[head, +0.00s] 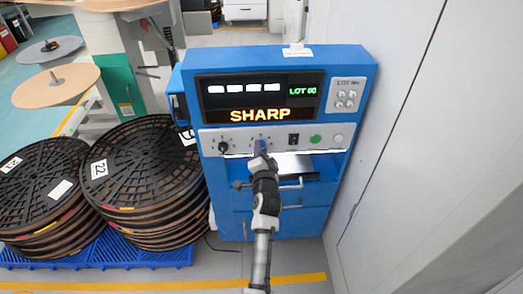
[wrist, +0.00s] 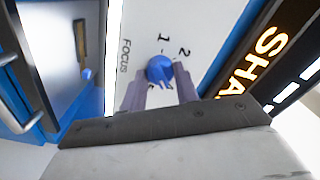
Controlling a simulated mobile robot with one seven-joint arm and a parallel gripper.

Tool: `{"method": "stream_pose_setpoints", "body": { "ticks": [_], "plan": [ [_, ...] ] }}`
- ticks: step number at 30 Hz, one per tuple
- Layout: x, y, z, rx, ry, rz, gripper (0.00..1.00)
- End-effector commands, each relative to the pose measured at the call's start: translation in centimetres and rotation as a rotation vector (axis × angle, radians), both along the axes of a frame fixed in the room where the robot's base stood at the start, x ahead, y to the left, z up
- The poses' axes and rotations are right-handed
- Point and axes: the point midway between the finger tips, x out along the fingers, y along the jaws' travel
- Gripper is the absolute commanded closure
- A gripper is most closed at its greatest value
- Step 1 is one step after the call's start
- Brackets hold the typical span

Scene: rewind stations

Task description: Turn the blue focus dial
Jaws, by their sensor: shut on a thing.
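The blue focus dial (wrist: 160,70) shows in the wrist view on a pale panel, with the word FOCUS and the numbers 1 and 2 printed near it. My gripper (wrist: 160,84) has a finger on each side of the dial and is shut on it. In the head view my gripper (head: 262,152) reaches the control panel of the blue machine (head: 216,185) and hides most of the dial. The display above the panel reads SHARP (head: 260,115) and LOT 00.
A black knob (head: 223,147) is left of my gripper; a black switch (head: 293,140) and green button (head: 315,139) are to its right. A metal handle (head: 291,184) sits below. Stacked black reels (head: 145,165) stand left. A grey wall (head: 400,130) is close on the right.

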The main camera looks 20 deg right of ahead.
Motion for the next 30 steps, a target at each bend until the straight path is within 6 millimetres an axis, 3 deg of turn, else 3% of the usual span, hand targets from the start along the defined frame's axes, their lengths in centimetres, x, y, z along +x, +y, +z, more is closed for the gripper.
{"method": "stream_pose_setpoints", "body": {
  "ticks": [11, 12, 17, 30],
  "plan": [
    [-0.01, -0.01, -0.05, 0.005, -0.001, -0.001, 0.93],
    [-0.01, -0.01, -0.05, 0.005, -0.001, -0.001, 0.69],
    [-0.01, -0.01, -0.04, 0.004, 0.000, -0.001, 0.48],
    [0.02, 0.00, -0.01, 0.004, -0.001, 0.000, 0.48]
  ]
}}
